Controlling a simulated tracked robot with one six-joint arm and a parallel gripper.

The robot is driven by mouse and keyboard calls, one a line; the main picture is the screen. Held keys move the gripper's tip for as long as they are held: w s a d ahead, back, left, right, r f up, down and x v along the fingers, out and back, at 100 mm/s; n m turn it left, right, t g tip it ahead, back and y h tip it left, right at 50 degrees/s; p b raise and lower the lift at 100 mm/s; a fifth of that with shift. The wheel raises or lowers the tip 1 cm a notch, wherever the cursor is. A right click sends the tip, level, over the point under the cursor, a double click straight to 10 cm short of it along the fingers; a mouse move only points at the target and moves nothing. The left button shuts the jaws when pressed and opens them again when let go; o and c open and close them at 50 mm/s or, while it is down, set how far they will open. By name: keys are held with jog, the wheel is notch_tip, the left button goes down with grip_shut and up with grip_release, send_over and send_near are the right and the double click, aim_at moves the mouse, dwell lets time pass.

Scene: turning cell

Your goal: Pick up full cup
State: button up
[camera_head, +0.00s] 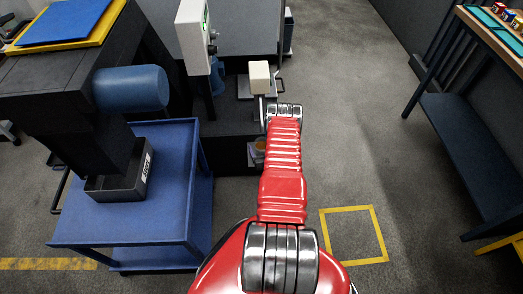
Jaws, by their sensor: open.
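My red arm reaches forward from the bottom of the view to the dark machine. My gripper (263,108) is small at the arm's far end, beside the silver wrist band, and its fingers are mostly hidden. No cup can be made out for certain.
A blue cart (176,214) with a dark bin (122,183) stands at the left, below a blue cylinder (131,88). A white control box (193,38) stands left of my gripper. A workbench (486,35) is at the right. Floor is clear around the yellow square (384,233).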

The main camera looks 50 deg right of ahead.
jog(key=shift+c, duration=0.5)
jog(key=c, duration=1)
jog(key=shift+r, duration=0.15)
jog(key=shift+r, duration=0.5)
jog(key=shift+s+a+r, duration=0.1)
jog(key=shift+s+r, duration=0.05)
jog(key=shift+r, duration=0.4)
jog(key=shift+s+a+r, duration=0.1)
jog(key=shift+s+r, duration=0.05)
jog(key=shift+r, duration=0.4)
jog(key=s+a, duration=0.3)
jog(key=s, duration=0.1)
jog(key=s+a, duration=0.4)
jog(key=s, duration=0.1)
jog(key=s+a, duration=0.3)
jog(key=s, duration=0.1)
jog(key=shift+s+a, duration=0.25)
jog(key=shift+s, duration=0.1)
